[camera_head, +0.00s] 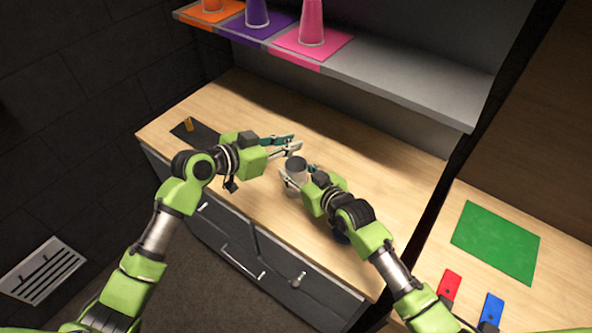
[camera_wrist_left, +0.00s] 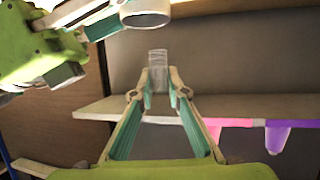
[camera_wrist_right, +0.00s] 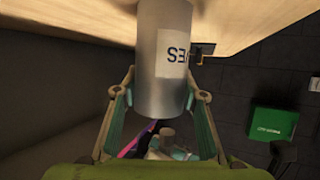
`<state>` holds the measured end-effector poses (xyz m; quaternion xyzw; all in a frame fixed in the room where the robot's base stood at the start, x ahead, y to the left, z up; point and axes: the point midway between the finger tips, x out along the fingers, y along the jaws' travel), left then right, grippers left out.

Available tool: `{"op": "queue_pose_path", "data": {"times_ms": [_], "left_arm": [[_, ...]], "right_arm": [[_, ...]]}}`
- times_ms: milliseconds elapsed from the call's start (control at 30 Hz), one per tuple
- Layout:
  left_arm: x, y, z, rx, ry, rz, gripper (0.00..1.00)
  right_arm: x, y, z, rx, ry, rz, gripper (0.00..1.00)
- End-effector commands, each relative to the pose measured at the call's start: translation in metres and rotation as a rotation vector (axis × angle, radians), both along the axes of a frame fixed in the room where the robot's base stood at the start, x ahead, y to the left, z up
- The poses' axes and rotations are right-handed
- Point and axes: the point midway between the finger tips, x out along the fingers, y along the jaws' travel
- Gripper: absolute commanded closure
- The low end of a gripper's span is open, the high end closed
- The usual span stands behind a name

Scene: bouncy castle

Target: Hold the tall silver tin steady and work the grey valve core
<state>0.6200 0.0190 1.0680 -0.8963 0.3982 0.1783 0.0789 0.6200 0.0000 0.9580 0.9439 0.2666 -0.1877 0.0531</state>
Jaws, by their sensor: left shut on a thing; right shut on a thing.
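The tall silver tin (camera_head: 297,176) stands over the wooden bench with its round mouth facing up. My right gripper (camera_head: 299,172) is shut around it. In the right wrist view the tin (camera_wrist_right: 162,65) is between the fingers and carries a pale label with dark letters. My left gripper (camera_head: 296,146) is just above and behind the tin's mouth. In the left wrist view its fingertips are shut on the grey ribbed valve core (camera_wrist_left: 158,60), which is apart from the tin (camera_wrist_left: 146,14). Fingers hide parts of the tin in the head view.
A shelf (camera_head: 400,80) above the bench holds orange, purple and pink cups on matching mats. A black mat (camera_head: 203,137) with a small orange item lies at the bench's left. A green mat (camera_head: 496,243), red pad (camera_head: 449,284) and blue pad (camera_head: 491,309) lie on the right surface.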

Motion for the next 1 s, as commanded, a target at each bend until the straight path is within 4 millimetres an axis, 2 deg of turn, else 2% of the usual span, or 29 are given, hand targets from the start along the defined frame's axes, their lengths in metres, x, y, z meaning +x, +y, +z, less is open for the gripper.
{"op": "queue_pose_path", "data": {"times_ms": [233, 267, 333, 733, 867, 1000], "left_arm": [[0.000, 0.000, -0.001, 0.000, 0.000, 0.000, 1.00], [0.000, 0.000, -0.001, 0.000, 0.000, 0.000, 0.83], [0.000, 0.000, -0.001, 0.000, 0.000, 0.000, 0.66], [-0.002, 0.003, 0.000, 0.002, 0.001, 0.001, 0.66], [-0.012, 0.014, 0.005, 0.003, 0.001, 0.001, 0.66], [-0.029, 0.035, 0.016, 0.005, -0.001, 0.002, 0.66]], "right_arm": [[0.000, 0.000, -0.001, -0.001, 0.002, 0.000, 0.85], [0.000, 0.000, -0.001, -0.001, 0.002, 0.000, 0.85], [0.000, 0.000, -0.001, -0.001, 0.002, 0.000, 0.85], [0.000, 0.000, -0.001, -0.001, 0.002, 0.000, 0.85], [0.000, 0.000, -0.001, -0.001, 0.002, 0.000, 0.85], [0.000, 0.000, -0.001, -0.001, 0.002, 0.000, 0.85]]}}
